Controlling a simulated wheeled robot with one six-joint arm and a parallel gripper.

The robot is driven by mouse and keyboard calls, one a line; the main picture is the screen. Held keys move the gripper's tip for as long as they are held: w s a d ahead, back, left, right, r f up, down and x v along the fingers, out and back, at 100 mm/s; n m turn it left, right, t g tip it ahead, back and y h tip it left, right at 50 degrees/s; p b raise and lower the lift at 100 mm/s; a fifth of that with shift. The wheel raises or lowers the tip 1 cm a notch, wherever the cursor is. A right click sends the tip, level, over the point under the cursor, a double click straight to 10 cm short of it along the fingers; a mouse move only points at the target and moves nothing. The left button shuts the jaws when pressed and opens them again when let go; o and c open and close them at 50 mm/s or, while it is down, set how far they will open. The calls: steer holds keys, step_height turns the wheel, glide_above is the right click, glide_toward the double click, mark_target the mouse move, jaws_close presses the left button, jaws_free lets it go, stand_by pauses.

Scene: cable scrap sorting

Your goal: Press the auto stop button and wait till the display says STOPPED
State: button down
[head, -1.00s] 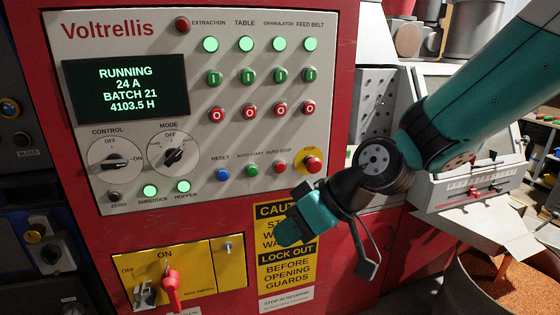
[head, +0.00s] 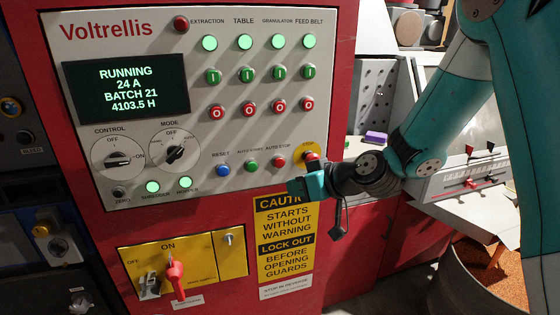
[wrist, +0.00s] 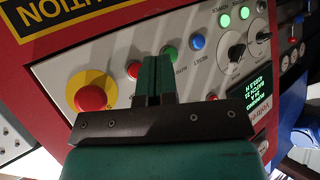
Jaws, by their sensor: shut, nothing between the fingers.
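The red auto stop button (head: 279,161) is at the lower right of the grey panel, right of the green auto start button (head: 252,165). The display (head: 126,88) reads RUNNING, 24 A, BATCH 21, 4103.5 H. My gripper (head: 292,187) is shut and empty, just below and right of the auto stop button in the head view. In the wrist view my closed fingers (wrist: 154,66) show beside the red auto stop button (wrist: 134,69), which is left of the tips. I see no clear contact.
The red emergency stop (head: 311,156) on its yellow plate is close to my gripper, and it is large in the wrist view (wrist: 90,97). The blue reset button (head: 222,169) is farther left. A yellow caution label (head: 285,240) and a red-handled switch (head: 174,275) are below.

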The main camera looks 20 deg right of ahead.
mark_target(279, 163)
steer(key=shift+w+p, duration=0.7)
steer(key=shift+w, duration=2.55)
steer(key=shift+w, duration=0.4)
steer(key=shift+w+b, duration=0.3)
steer(key=shift+w, duration=0.2)
steer(key=shift+s, duration=0.1)
steer(key=shift+s+b, duration=0.55)
steer(key=shift+s, duration=0.25)
